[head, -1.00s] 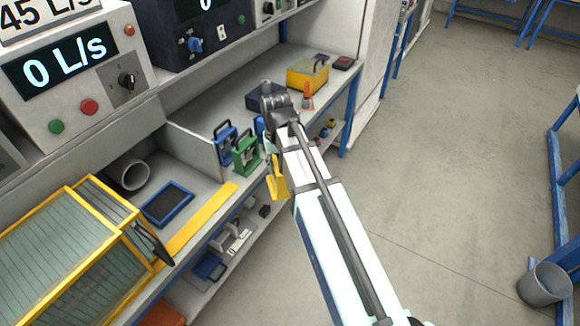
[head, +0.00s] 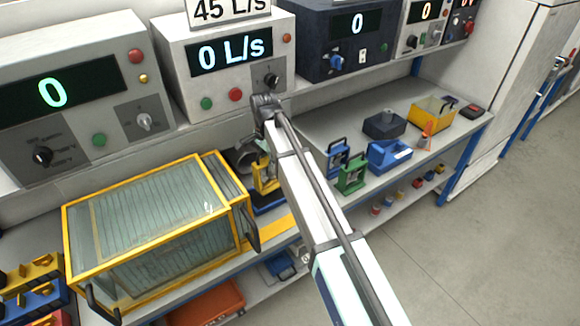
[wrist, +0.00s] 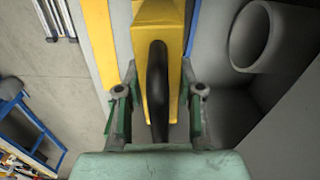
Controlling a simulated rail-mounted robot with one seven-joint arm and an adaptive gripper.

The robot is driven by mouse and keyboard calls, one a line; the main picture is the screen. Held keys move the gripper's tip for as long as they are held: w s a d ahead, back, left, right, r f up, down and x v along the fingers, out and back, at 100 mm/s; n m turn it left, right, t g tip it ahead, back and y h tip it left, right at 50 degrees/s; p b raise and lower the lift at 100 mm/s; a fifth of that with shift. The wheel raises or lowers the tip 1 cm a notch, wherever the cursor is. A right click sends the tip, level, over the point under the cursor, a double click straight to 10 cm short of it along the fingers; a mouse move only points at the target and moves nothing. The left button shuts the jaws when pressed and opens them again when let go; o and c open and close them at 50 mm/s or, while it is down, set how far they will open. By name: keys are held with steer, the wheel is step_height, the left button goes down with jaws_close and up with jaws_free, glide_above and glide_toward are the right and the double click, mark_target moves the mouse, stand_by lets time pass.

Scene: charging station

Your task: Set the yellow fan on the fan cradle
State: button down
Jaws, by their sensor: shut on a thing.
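The yellow fan (head: 262,181) shows in the head view just left of my arm, partly hidden by it. In the wrist view the yellow fan (wrist: 170,30) lies ahead of my gripper (wrist: 158,98), whose fingers are shut on its black handle. The fan cradle appears to be the dark, blue-edged pad (head: 268,207) on the bench, right below the fan in the head view. A blue edge of it (wrist: 194,28) shows beside the fan in the wrist view. I cannot tell whether fan and pad touch.
A grey duct opening (wrist: 253,36) is right of the fan in the wrist view. A yellow-framed glass box (head: 150,220) stands left on the bench. A blue fan (head: 338,158) and a green fan (head: 352,175) stand right of my arm. A yellow strip (head: 270,233) lines the bench front.

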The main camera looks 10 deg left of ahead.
mark_target(266, 174)
steer(key=shift+w+a+m, duration=0.1)
steer(key=shift+a+m, duration=0.5)
steer(key=shift+a, duration=0.1)
steer(key=shift+r, duration=0.1)
steer(key=shift+f+b, duration=1.05)
steer(key=shift+f, duration=2.3)
steer(key=c, duration=0.7)
jaws_free()
steer(key=shift+o, duration=0.2)
